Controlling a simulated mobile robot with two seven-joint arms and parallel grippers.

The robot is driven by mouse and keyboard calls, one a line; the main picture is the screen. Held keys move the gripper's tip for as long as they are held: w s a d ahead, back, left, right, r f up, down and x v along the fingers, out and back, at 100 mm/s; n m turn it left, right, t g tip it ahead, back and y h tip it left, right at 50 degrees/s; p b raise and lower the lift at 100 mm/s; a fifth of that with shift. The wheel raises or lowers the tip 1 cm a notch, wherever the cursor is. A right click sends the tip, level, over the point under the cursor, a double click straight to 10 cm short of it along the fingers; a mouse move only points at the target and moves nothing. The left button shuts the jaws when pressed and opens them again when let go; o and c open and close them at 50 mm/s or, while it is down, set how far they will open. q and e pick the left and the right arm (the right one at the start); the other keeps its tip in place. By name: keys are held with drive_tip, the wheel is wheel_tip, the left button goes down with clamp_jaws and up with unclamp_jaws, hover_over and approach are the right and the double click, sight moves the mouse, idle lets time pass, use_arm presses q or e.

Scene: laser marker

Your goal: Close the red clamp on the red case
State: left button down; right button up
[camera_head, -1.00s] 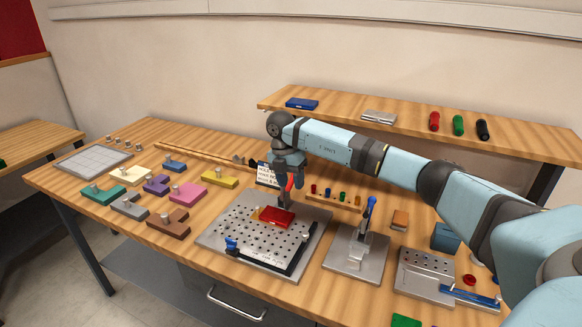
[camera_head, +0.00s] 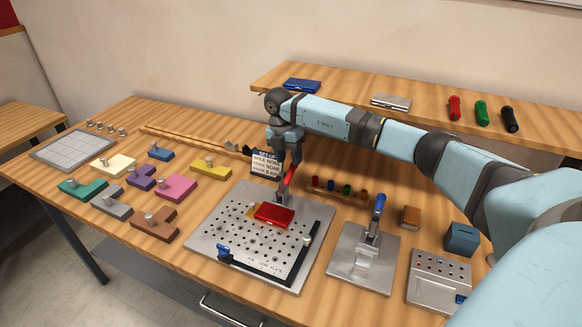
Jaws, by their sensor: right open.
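The red case (camera_head: 274,215) lies flat on the perforated metal plate (camera_head: 212,238), near its middle. The red clamp (camera_head: 290,176) stands just behind the case, its red handle raised and tilted. My right gripper (camera_head: 287,162) points down from above at the red handle, with its fingers open around or right beside it. Whether the fingers touch the handle is too small to tell. My left gripper is not in view.
A blue-handled clamp on a metal base (camera_head: 361,262) stands right of the plate. Coloured blocks, such as the pink one (camera_head: 175,188), lie to the left. A raised shelf (camera_head: 420,108) runs behind my right arm.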

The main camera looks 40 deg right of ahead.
sight(291, 168)
drive_tip(key=f, duration=0.4)
drive_tip(key=shift+s+d+f, duration=0.15)
drive_tip(key=shift+s, duration=0.2)
